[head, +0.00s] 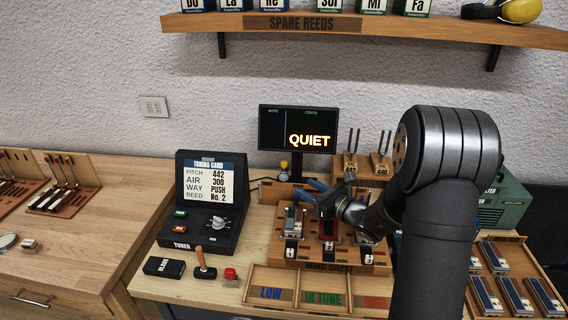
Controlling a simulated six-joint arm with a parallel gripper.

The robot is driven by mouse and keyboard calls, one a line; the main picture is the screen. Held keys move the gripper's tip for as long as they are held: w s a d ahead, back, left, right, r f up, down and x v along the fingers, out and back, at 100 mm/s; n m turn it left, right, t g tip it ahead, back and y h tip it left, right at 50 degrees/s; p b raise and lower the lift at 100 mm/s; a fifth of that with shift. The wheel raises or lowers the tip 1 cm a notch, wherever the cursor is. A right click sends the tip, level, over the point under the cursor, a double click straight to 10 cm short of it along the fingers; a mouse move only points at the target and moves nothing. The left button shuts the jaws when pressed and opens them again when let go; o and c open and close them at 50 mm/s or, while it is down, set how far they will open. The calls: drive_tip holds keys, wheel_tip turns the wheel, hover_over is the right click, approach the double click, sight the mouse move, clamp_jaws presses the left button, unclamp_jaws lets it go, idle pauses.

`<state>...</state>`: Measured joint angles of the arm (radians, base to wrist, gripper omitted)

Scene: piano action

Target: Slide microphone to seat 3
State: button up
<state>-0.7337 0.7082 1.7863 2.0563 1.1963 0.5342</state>
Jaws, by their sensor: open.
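What looks like the microphone, a small piece with a yellow-orange band (284,168), stands at the back left of the wooden wind chest (335,267), below the left of the dark screen. My gripper (307,190) reaches in from the right over the chest. Its blue fingers are apart, with nothing visible between them, and point left, a little right of and nearer than the microphone. The chest has a row of seats with metal and dark parts, including a left one (292,228) and a middle one (328,232). My arm hides the chest's right end; seat numbers are unreadable.
The screen (298,128) reads QUIET. A black tuner (205,205) stands left. A divided tray (285,283) marked LOW and IN TUNE lies in front. Tuning forks (382,155) stand behind my gripper. Reed blocks (515,295) fill a tray at right. A shelf (400,27) hangs above.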

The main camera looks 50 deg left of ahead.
sight(286, 164)
drive_tip(key=w+a, duration=0.1)
drive_tip(key=a, duration=0.4)
drive_tip(key=w+a+m+t, duration=0.1)
drive_tip(key=a, duration=0.4)
drive_tip(key=w+a+t, duration=0.1)
drive_tip(key=a, duration=0.5)
drive_tip(key=shift+f+m+y, duration=0.15)
drive_tip(key=shift+m+y, duration=0.15)
drive_tip(key=shift+m, duration=0.1)
drive_tip(key=shift+c, duration=0.4)
clamp_jaws()
